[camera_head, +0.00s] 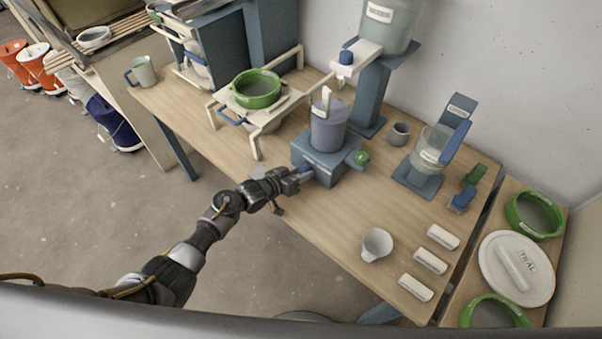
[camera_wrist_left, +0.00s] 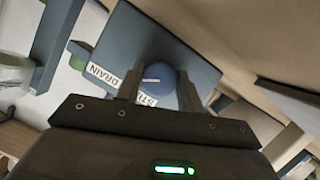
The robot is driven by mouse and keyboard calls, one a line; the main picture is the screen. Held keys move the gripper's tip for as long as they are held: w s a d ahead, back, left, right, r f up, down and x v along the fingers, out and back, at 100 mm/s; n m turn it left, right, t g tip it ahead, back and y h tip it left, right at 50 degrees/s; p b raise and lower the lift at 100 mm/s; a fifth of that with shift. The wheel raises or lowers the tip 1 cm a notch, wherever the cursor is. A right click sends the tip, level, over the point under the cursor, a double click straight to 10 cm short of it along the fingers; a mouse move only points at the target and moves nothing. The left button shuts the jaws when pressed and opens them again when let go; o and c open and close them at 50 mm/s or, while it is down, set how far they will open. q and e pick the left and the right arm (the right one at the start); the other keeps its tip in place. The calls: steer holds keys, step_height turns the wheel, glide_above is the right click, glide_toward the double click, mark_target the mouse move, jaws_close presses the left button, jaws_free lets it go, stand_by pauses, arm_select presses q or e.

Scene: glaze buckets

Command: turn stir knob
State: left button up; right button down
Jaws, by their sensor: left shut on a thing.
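The stir knob (camera_wrist_left: 162,82) is a round blue knob with a pale line on its face, on the front of the blue-grey stirrer base (camera_head: 330,166). A partly hidden label sits below it in the left wrist view. My left gripper (camera_head: 298,176) is at the base's front left side; in the left wrist view its two fingers (camera_wrist_left: 158,88) are on either side of the knob, shut on it. A purple-grey bucket (camera_head: 328,130) with an upright pale handle stands on the base. My right gripper is not in view.
A green-tipped drain valve (camera_head: 361,158) sticks out at the base's right, near the DRAIN label (camera_wrist_left: 103,75). A white cup (camera_head: 376,244) and white labelled blocks (camera_head: 430,261) are at the table's front right. A cream stand with a green ring (camera_head: 256,90) is behind left.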

arm_select(q)
steer(key=shift+n+g+h+b, duration=0.35)
steer(key=shift+n+h, duration=0.35)
steer(key=shift+n, duration=0.6)
steer(key=o, duration=1)
steer(key=v, duration=1)
steer(key=shift+s+a+b, duration=0.25)
steer(key=shift+a+b, duration=0.05)
steer(key=shift+b, duration=0.05)
